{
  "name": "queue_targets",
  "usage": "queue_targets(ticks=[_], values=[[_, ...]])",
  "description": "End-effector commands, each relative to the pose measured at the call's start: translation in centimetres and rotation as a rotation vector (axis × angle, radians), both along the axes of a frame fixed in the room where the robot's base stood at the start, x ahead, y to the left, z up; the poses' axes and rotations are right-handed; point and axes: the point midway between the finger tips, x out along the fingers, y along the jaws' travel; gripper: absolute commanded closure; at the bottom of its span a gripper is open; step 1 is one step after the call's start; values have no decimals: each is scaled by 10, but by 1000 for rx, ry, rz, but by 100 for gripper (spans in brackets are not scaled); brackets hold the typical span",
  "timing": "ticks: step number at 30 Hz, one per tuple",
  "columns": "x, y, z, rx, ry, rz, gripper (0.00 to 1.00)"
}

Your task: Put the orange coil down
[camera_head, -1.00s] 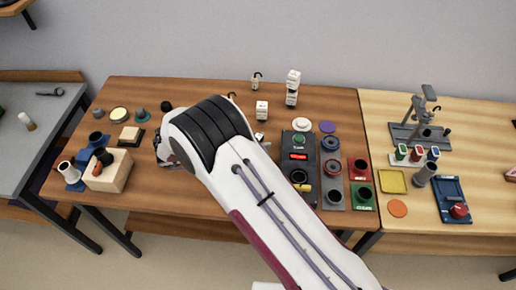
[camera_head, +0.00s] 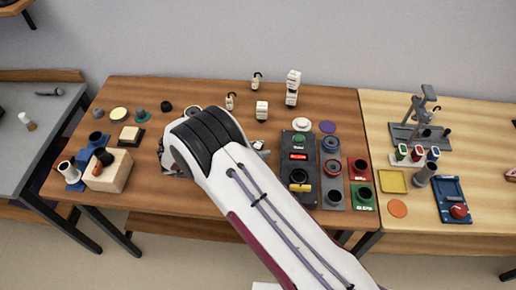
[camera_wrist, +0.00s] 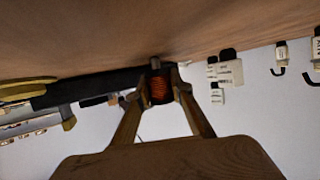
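In the wrist view my gripper (camera_wrist: 158,93) is shut on the orange coil (camera_wrist: 159,91), a short copper-orange winding with dark ends and a grey pin at its top in the picture. The two fingers press on it from either side. The brown table surface (camera_wrist: 110,40) fills the top of this upside-down view, close to the pin; I cannot tell whether they touch. In the head view my white and black arm covers the coil and most of my gripper over the middle-left of the brown table (camera_head: 265,90).
A dark panel (camera_head: 299,170) with a green button and red display stands right of my arm. White blocks (camera_head: 293,88) stand at the back. A wooden block (camera_head: 108,170) and a blue holder (camera_head: 70,175) sit at the left. A yellow disc (camera_wrist: 25,88) shows in the wrist view.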

Motion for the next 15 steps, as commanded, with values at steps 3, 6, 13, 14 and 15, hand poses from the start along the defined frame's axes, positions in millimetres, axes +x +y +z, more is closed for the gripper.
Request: queue_targets(ticks=[3, 6, 13, 14, 15], values=[[0, 0, 0, 1, 1, 0, 61], [0, 0, 0, 1, 1, 0, 61], [0, 0, 0, 1, 1, 0, 61], [0, 0, 1, 1, 1, 0, 61], [0, 0, 2, 1, 1, 0, 61]])
